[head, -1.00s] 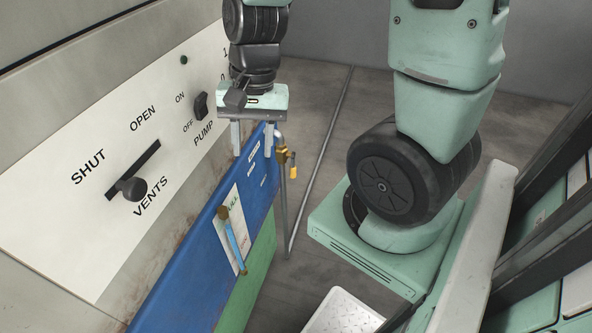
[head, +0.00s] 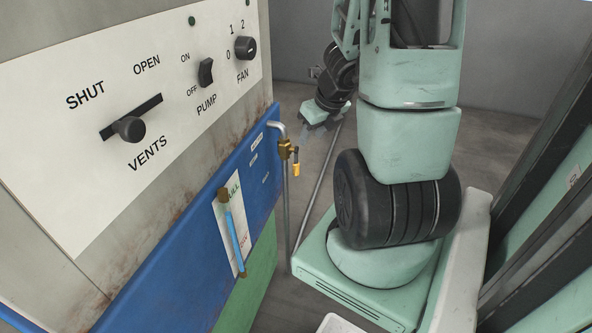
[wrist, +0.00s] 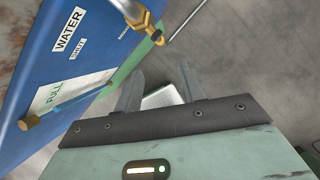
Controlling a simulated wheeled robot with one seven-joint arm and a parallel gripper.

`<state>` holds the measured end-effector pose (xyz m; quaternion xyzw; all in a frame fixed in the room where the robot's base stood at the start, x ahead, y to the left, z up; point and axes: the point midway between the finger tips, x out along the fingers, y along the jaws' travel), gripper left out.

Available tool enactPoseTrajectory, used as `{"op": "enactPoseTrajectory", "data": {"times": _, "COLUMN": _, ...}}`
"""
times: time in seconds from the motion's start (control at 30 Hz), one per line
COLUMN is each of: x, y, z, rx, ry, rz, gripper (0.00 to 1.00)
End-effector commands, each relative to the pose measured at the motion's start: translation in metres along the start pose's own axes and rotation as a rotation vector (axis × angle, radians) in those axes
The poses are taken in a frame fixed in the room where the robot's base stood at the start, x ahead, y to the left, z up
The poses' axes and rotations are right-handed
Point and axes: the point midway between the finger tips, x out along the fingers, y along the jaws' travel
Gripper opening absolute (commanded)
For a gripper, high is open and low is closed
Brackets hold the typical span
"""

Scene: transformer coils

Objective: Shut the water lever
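The water valve is a brass fitting (head: 285,149) on a grey pipe leaving the blue panel (head: 170,262). Its yellow-ended lever (head: 296,168) hangs down beside the pipe in the head view. In the wrist view the brass valve (wrist: 142,20) is at the top, near a label reading WATER (wrist: 68,30). My gripper (head: 306,134) is beyond and right of the valve in the head view, apart from it. In the wrist view my gripper (wrist: 158,75) has its two fingers spread, with nothing held between them.
A blue pull handle (head: 235,238) stands out from the blue panel. Above are the vents lever (head: 130,128), pump switch (head: 206,72) and fan knob (head: 245,47). A long thin pipe (head: 318,185) runs along the floor. Open grey floor lies behind the valve.

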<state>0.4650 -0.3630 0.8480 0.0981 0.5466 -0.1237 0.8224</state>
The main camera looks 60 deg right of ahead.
Motion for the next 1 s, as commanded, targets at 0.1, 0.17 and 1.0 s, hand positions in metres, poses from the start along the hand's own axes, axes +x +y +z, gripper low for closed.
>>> {"op": "enactPoseTrajectory", "data": {"times": 0.1, "x": 0.031, "y": 0.0, "z": -0.004, "rx": -0.003, "ry": 0.003, "rz": 0.002, "gripper": 0.4}}
{"op": "enactPoseTrajectory", "data": {"times": 0.17, "x": 0.042, "y": 0.0, "z": -0.004, "rx": -0.002, "ry": 0.002, "rz": 0.002, "gripper": 0.4}}
{"op": "enactPoseTrajectory", "data": {"times": 1.0, "x": 0.149, "y": 0.001, "z": 0.0, "rx": -0.006, "ry": 0.0, "rz": 0.001, "gripper": 0.4}}
